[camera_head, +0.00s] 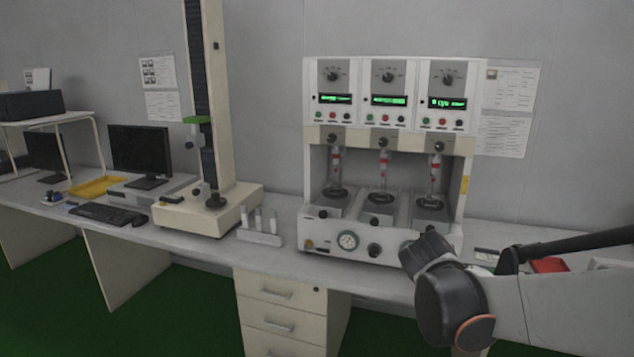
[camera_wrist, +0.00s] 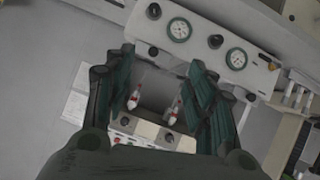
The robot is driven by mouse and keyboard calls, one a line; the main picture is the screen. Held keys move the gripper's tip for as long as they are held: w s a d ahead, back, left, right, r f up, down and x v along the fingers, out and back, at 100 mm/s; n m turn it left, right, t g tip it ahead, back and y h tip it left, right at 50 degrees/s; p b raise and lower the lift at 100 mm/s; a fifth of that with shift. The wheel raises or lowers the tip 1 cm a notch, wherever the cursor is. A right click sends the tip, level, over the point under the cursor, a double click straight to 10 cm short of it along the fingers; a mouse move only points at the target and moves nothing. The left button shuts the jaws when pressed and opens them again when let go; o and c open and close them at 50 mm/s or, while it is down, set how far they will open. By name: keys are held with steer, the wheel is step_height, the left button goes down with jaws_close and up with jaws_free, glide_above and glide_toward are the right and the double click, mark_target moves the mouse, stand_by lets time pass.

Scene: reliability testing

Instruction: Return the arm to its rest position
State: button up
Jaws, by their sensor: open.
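My arm (camera_head: 520,310) reaches in from the right edge of the head view, in front of the right part of the test machine. Its dark joint (camera_head: 452,305) stands by the bench's front edge. The gripper itself cannot be clearly made out there. In the wrist view my gripper (camera_wrist: 161,58) is open, with its two dark fingers spread apart and nothing held between them. The white test machine (camera_head: 390,94) stands on the bench with three bays. It also shows beyond the fingers in the wrist view (camera_wrist: 150,30), tilted, with round gauges and red-and-white tubes.
A tall column stand (camera_head: 208,210) and a small rack with white tubes (camera_head: 262,238) stand left of the machine. A monitor (camera_head: 140,150), keyboard (camera_head: 103,213) and yellow tray (camera_head: 97,186) are farther left. A red item (camera_head: 549,265) lies near my arm. Drawers (camera_head: 283,310) are below.

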steer(key=s+a+f+n+g+y, duration=0.1)
steer(key=s+a+y, duration=0.1)
steer(key=s, duration=1.2)
steer(key=s+a+f+n+g+y, duration=0.1)
steer(key=s+a+f+g+y, duration=0.1)
steer(key=s, duration=1.2)
steer(key=shift+a+f+g+y, duration=0.3)
steer(key=shift+a+y, duration=0.2)
steer(key=shift+a, duration=0.45)
